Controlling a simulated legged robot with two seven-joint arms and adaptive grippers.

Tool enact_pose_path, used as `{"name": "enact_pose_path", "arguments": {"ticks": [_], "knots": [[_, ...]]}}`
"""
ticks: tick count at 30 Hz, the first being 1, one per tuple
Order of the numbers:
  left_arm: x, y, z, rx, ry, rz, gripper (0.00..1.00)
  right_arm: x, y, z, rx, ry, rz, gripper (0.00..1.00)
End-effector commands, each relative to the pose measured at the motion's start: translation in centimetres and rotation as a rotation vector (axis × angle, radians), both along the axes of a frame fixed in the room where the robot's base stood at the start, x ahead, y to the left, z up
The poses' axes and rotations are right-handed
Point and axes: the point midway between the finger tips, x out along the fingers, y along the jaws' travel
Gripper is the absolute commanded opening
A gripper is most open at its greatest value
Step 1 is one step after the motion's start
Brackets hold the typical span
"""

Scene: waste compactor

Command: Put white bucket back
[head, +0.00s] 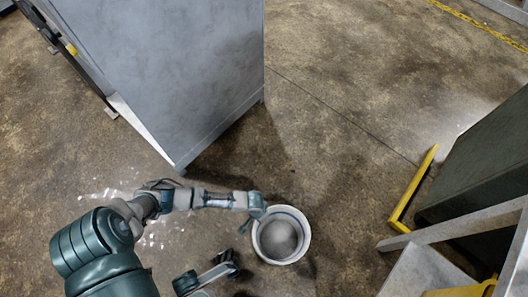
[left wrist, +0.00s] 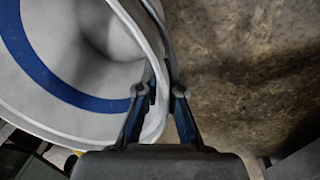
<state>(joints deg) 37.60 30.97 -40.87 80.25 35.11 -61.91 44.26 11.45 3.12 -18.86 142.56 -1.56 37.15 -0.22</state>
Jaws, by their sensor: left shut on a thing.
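The white bucket (head: 302,252) is near the lower middle of the head view, with its open top facing up, a blue band inside and a grey interior. My left gripper (head: 257,207) reaches in from the left and is at the bucket's upper-left rim. In the left wrist view the bucket (left wrist: 50,55) fills the left side, and its rim passes between the two fingers of the left gripper (left wrist: 160,92), which is shut on it. Whether the bucket touches the floor is hard to tell. I cannot make out my right gripper.
A large grey metal cabinet (head: 180,70) stands at upper left, above my left arm. At right are a yellow floor bar (head: 412,188), a dark green block (head: 485,165) and a grey metal frame (head: 460,222). Open concrete floor (head: 350,110) lies between them.

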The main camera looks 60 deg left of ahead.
Motion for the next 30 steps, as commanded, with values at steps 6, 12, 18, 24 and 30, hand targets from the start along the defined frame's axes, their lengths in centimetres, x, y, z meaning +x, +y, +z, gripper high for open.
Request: {"name": "enact_pose_path", "arguments": {"ticks": [6, 12, 18, 24, 30], "knots": [[0.2, -0.1, 0.2, -0.002, -0.005, 0.000, 0.00, 0.0, 0.0, 0.1, -0.001, -0.001, 0.000, 0.40], [0.1, 0.0, -0.1, -0.001, -0.001, 0.000, 0.28, 0.4, 0.1, -0.1, -0.001, 0.002, 0.000, 0.40], [0.1, 0.0, -0.1, -0.001, -0.001, 0.000, 0.31, 0.4, 0.1, -0.1, -0.001, 0.003, 0.000, 0.40], [0.2, 0.0, 0.7, -0.002, -0.005, -0.001, 0.31, 0.2, 0.1, 0.6, 0.001, -0.008, 0.000, 0.40], [0.5, 0.5, 5.1, -0.001, -0.017, 0.000, 0.31, -1.1, -0.3, 0.6, 0.000, 0.061, -0.002, 0.40]]}}
